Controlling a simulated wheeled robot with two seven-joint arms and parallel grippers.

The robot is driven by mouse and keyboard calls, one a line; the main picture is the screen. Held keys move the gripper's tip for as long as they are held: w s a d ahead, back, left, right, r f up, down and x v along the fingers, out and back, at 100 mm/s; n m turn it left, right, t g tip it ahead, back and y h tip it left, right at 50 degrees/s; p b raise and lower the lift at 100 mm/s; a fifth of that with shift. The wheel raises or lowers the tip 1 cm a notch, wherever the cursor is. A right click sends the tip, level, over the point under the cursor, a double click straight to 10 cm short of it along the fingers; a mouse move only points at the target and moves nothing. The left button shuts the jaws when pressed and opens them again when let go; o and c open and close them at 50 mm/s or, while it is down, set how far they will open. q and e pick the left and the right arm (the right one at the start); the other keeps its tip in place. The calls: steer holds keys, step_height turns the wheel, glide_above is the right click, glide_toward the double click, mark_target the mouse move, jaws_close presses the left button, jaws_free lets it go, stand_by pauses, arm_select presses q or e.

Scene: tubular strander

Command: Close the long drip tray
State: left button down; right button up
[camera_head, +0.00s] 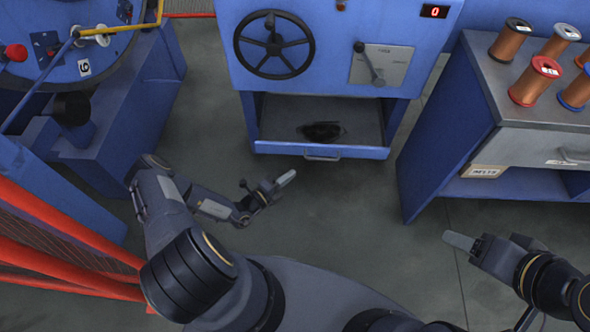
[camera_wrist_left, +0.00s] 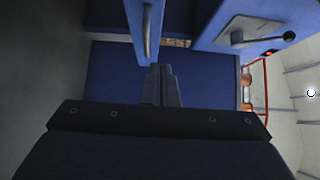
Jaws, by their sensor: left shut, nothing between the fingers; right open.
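The long drip tray (camera_head: 275,148) is pulled out at the bottom of the blue machine, with a blue front and a metal handle (camera_head: 322,157). A dark lump (camera_head: 322,131) lies inside it. My left gripper (camera_head: 287,178) is shut and empty, in front of the tray and below its handle in the head view, apart from it. In the left wrist view the tray's front (camera_wrist_left: 135,22) and handle (camera_wrist_left: 147,32) show beyond the shut fingers (camera_wrist_left: 162,84). My right gripper (camera_head: 458,241) is open and empty, out over the floor at right.
The machine carries a black handwheel (camera_head: 274,44) and a lever plate (camera_head: 382,64) above the tray. A bench (camera_head: 540,150) with copper spools (camera_head: 536,82) stands at right. A red barrier (camera_head: 60,240) stands at left. Grey floor (camera_head: 350,200) in front of the tray is clear.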

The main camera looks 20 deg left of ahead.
arm_select(q)
steer(key=b, duration=0.2)
glide_toward(315, 147)
steer(key=w+d, duration=0.2)
steer(key=d, duration=0.3)
steer(key=shift+w+a+r+b, duration=0.1)
steer(key=shift+w+a+b, duration=0.35)
steer(key=shift+w+a, duration=0.4)
steer(key=shift+w+r, duration=0.1)
steer(key=shift+w, duration=0.55)
arm_select(e)
step_height(315, 147, down, 3)
steer(key=shift+f, duration=0.2)
arm_select(q)
steer(key=shift+w+a, duration=0.1)
steer(key=shift+w, duration=0.05)
arm_select(e)
steer(key=shift+f, duration=0.1)
